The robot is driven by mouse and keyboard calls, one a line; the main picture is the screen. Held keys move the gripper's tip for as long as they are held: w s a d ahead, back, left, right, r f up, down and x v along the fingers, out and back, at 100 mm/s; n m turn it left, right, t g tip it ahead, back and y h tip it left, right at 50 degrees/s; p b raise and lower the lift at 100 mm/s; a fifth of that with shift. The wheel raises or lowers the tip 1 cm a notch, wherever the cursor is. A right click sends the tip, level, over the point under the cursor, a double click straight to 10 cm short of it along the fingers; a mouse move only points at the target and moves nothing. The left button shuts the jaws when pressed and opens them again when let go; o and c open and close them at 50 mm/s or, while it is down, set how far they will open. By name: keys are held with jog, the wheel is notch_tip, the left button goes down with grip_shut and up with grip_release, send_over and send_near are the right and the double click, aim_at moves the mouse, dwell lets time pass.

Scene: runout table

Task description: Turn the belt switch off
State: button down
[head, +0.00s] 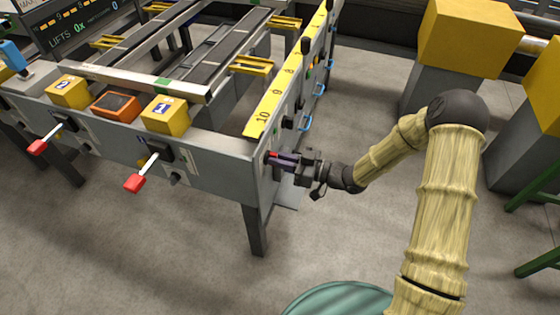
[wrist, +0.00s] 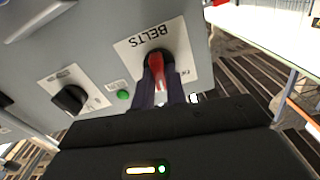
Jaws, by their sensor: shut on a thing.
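The belt switch (wrist: 157,66) is a red handle on a dark round base, on a white plate marked "BELTS" in the wrist view. My gripper (wrist: 162,90) is shut on the red handle, with one dark purple finger on each side of it. In the head view my gripper (head: 280,160) reaches the end panel of the table from the right. A little red of the switch (head: 272,154) shows at its fingertips there. The fingers hide the lower part of the handle. I cannot tell the on and off marks.
A black knob (wrist: 70,99) and a green button (wrist: 123,95) sit beside the switch plate. Two red-tipped levers (head: 135,182) (head: 38,147) stick out from the table front (head: 215,165). Yellow boxes on grey stands (head: 468,40) stand at right. Floor below is clear.

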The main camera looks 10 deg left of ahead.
jog(key=n+b, duration=0.3)
jog(key=n, duration=0.2)
jog(key=n+b, duration=0.4)
jog(key=n, duration=0.1)
jog(key=shift+s+f+n, duration=0.15)
jog(key=shift+f+n, duration=0.05)
jog(key=shift+n, duration=0.1)
dwell(0.4)
jog(key=c, duration=1.4)
grip_release()
jog(key=shift+r, duration=0.1)
jog(key=shift+c, duration=0.2)
jog(key=shift+d, duration=0.1)
jog(key=s+d+p, duration=0.1)
jog(key=d+p, duration=0.1)
jog(key=d, duration=1.5)
jog(key=shift+s+d+p, duration=0.15)
jog(key=shift+s+p, duration=0.05)
jog(key=shift+p, duration=0.15)
